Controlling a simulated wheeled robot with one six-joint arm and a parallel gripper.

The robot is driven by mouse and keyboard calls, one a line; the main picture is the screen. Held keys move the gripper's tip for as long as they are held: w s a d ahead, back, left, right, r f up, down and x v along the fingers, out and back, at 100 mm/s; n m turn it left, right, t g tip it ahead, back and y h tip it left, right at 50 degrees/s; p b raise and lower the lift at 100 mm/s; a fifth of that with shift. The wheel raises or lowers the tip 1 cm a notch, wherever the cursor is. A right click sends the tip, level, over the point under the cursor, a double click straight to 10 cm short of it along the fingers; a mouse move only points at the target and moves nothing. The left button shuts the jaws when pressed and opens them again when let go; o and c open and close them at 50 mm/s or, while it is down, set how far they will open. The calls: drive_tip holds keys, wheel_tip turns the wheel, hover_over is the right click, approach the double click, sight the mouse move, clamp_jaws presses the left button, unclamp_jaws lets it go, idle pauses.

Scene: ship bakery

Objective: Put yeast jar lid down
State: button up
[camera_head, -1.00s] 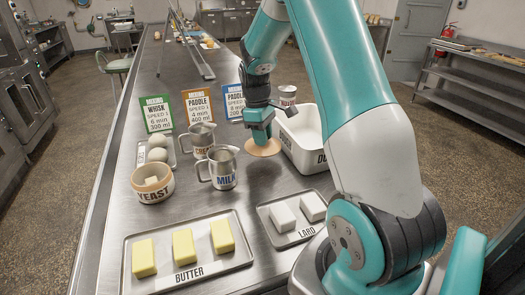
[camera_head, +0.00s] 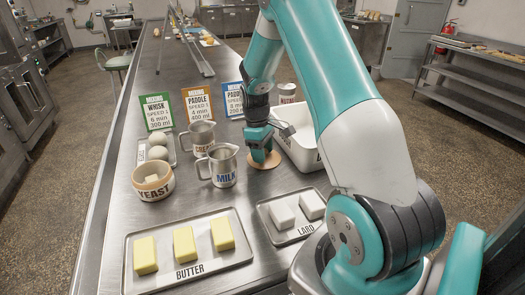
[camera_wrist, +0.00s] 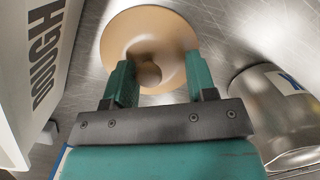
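The yeast jar lid (camera_head: 258,166), a round tan disc, lies on the steel counter between the milk jug and the white dough box. In the wrist view the lid (camera_wrist: 120,38) lies flat with its round knob (camera_wrist: 149,74) up. My gripper (camera_wrist: 160,80) is over the lid, its fingers apart on either side of the knob, with a gap at the right finger. In the head view my gripper (camera_head: 262,150) covers part of the lid. The yeast jar (camera_head: 153,190) stands open at the left, with pale blocks inside.
The milk jug (camera_head: 223,177) stands close to the left of the lid, with the cream jug (camera_head: 201,136) behind it. The dough box (camera_head: 306,152) is close on the right. Butter (camera_head: 222,260) and lard (camera_head: 283,236) trays lie in front.

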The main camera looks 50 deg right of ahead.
drive_tip(key=shift+r, duration=0.1)
wheel_tip(320, 180, up, 12)
drive_tip(key=w+b, duration=0.2)
drive_tip(key=s+a+r+n+t, duration=0.1)
drive_tip(key=a+r, duration=0.1)
drive_tip(key=a, duration=0.5)
drive_tip(key=s+a+r, duration=0.2)
drive_tip(key=a, duration=0.4)
drive_tip(key=s+a+r+n+y, duration=0.2)
drive_tip(key=s+a+y, duration=0.2)
drive_tip(key=s+a, duration=1.6)
drive_tip(key=shift+s+a+r+t, duration=0.25)
drive_tip(key=shift+a+t, duration=0.15)
drive_tip(key=shift+a, duration=0.15)
